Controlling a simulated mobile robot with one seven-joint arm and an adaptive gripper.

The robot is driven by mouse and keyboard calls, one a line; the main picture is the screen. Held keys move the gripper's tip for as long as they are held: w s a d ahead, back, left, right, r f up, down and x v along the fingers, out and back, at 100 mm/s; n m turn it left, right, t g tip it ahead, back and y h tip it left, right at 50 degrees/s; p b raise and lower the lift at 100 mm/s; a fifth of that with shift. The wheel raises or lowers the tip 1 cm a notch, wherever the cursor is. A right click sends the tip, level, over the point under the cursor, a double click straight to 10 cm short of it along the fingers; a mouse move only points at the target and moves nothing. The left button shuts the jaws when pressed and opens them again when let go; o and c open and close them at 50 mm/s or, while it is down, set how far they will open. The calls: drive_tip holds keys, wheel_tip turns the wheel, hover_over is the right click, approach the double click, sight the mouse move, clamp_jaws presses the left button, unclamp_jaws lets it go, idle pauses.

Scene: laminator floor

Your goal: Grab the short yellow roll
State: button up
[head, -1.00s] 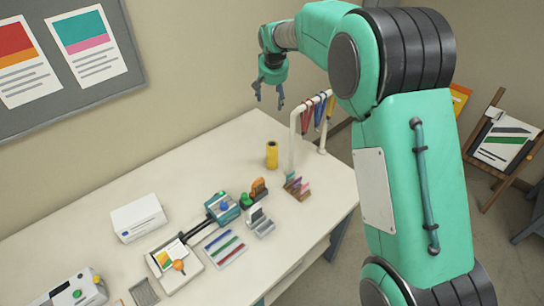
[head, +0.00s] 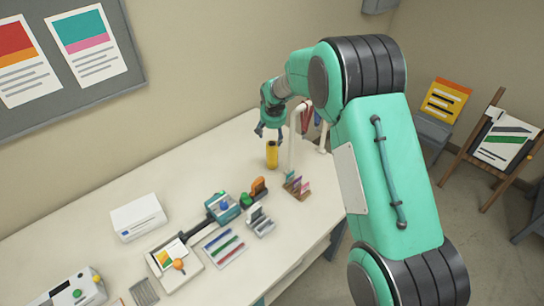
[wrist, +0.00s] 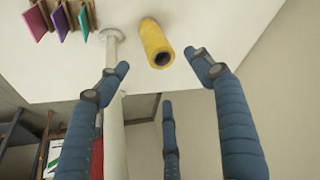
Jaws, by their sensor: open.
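The short yellow roll (head: 272,155) stands upright on the white table, left of the white rack post. In the wrist view the yellow roll (wrist: 155,42) shows with its dark hollow end facing the camera. My gripper (head: 268,131) hangs just above the roll in the head view. In the wrist view my gripper (wrist: 160,68) has its blue fingers spread wide, with the roll beyond the gap between the tips. The fingers look apart from the roll and hold nothing.
The white rack (head: 292,140) with hanging straps stands close to the right of the roll. A small holder with coloured pieces (head: 297,187) sits in front of it. An orange item (head: 259,187) and a laminating device (head: 221,207) lie nearer. The table's back left is clear.

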sight(272, 145)
drive_tip(key=shift+f, duration=0.15)
drive_tip(key=shift+x, duration=4.15)
drive_tip(key=shift+x, duration=2.6)
clamp_jaws()
